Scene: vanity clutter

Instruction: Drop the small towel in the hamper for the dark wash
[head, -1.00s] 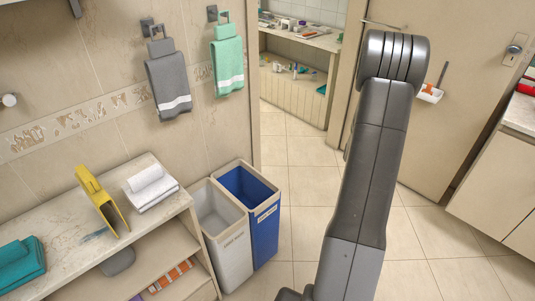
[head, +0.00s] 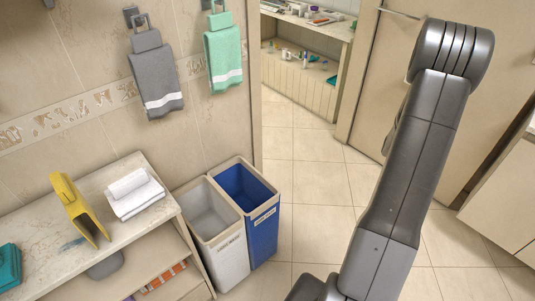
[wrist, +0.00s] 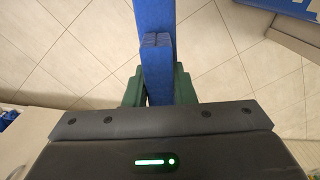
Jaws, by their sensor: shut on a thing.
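In the wrist view my gripper (wrist: 157,88) is shut on a blue strip of cloth (wrist: 154,45), which looks like the small towel. The cloth hangs between the green fingers and reaches past the top of the picture. In the head view my arm shows at the right, but the gripper and cloth are not visible there. Two hampers stand on the floor beside the shelf: a blue one (head: 264,236) on the right and a pale grey one (head: 229,262) on the left. Each has a front label too small to read surely. Both are open at the top.
A marble-topped shelf (head: 95,207) at left holds folded white towels (head: 134,190), a yellow object (head: 75,206) and a teal cloth (head: 8,266). Grey (head: 156,80) and green (head: 223,55) towels hang on the wall. Tiled floor (head: 320,215) right of the hampers is clear.

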